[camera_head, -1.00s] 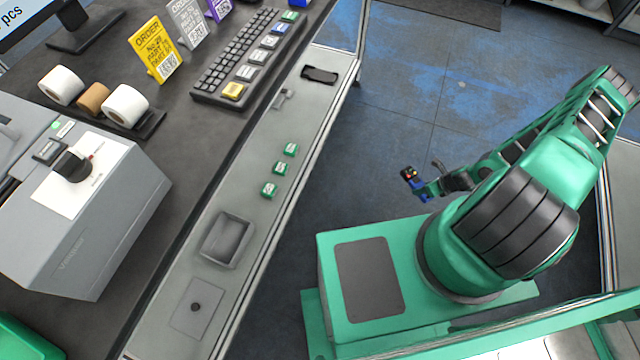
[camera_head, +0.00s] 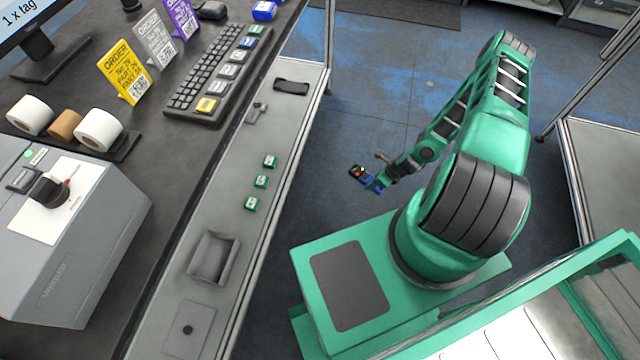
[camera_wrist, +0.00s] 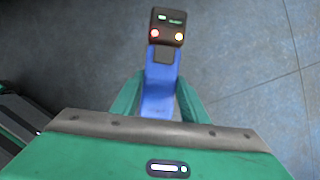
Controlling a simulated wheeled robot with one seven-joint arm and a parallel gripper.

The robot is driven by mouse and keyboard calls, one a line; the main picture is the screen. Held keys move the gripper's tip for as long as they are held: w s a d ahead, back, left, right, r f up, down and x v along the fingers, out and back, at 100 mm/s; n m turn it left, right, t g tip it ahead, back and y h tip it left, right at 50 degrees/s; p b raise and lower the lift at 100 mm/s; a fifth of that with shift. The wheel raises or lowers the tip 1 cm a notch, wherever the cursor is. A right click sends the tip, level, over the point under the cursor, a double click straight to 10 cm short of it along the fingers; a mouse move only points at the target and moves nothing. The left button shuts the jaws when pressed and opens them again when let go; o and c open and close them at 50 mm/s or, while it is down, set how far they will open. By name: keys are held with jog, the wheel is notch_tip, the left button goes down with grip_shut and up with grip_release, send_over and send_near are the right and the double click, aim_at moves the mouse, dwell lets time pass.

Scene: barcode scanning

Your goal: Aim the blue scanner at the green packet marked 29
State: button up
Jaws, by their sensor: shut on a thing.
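The blue scanner (camera_wrist: 160,85) has a dark head with small lights and is held between the green fingers of my gripper (camera_wrist: 158,100) in the wrist view. In the head view, my gripper (camera_head: 388,178) holds the scanner (camera_head: 366,178) over the floor, right of the bench and apart from it. Three small green packets lie in a row on the bench's grey strip: a far one (camera_head: 270,161), a middle one (camera_head: 261,181) and a near one (camera_head: 251,203). Their printed numbers are too small to read. No packet shows in the wrist view.
A grey tray (camera_head: 213,258) lies nearer on the strip, and a black device (camera_head: 291,87) lies farther along it. A keyboard (camera_head: 215,80), a yellow order card (camera_head: 123,72) and a grey machine (camera_head: 70,240) stand on the dark bench. Open floor lies between bench and arm.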

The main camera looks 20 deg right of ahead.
jog(key=w+a+n+g+y, duration=0.1)
jog(key=w+a+n, duration=0.2)
jog(key=a, duration=0.8)
jog(key=w+a+n+y, duration=0.15)
jog(key=w+a, duration=0.25)
jog(key=a, duration=0.7)
jog(key=shift+n+h, duration=0.35)
jog(key=shift+h, duration=0.1)
jog(key=shift+s+f, duration=0.2)
jog(key=shift+f, duration=2.7)
notch_tip(320, 180, up, 12)
jog(key=shift+w+d+r, duration=0.1)
